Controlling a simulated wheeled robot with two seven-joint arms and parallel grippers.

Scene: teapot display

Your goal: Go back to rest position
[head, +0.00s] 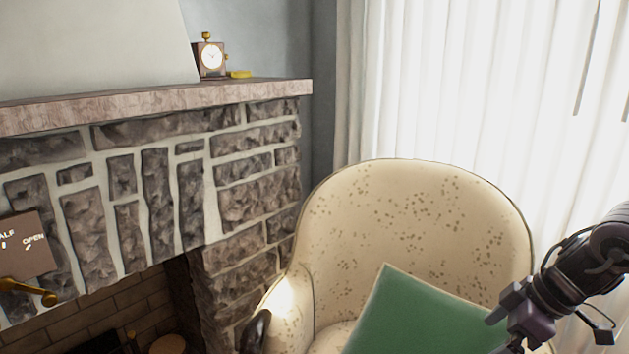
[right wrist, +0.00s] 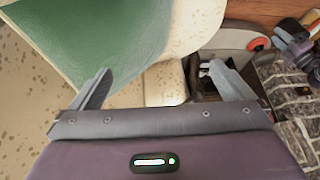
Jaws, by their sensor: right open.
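My right gripper (right wrist: 164,84) is open and empty in the right wrist view, its two grey fingers spread wide. In the head view my right arm comes in from the right edge, and the right gripper (head: 503,332) hangs in front of the armchair's right side. The green cushion (head: 428,315) on the cream armchair (head: 420,205) shows just left of it. In the right wrist view the cushion (right wrist: 95,40) lies beyond the left finger; whether they touch is unclear.
A stone fireplace (head: 255,200) stands at the left, with a small clock (head: 210,58) and a yellow object (head: 240,74) on its mantel (head: 150,100). A brown sign (head: 25,250) shows at the left edge. White curtains (head: 480,90) hang behind the armchair.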

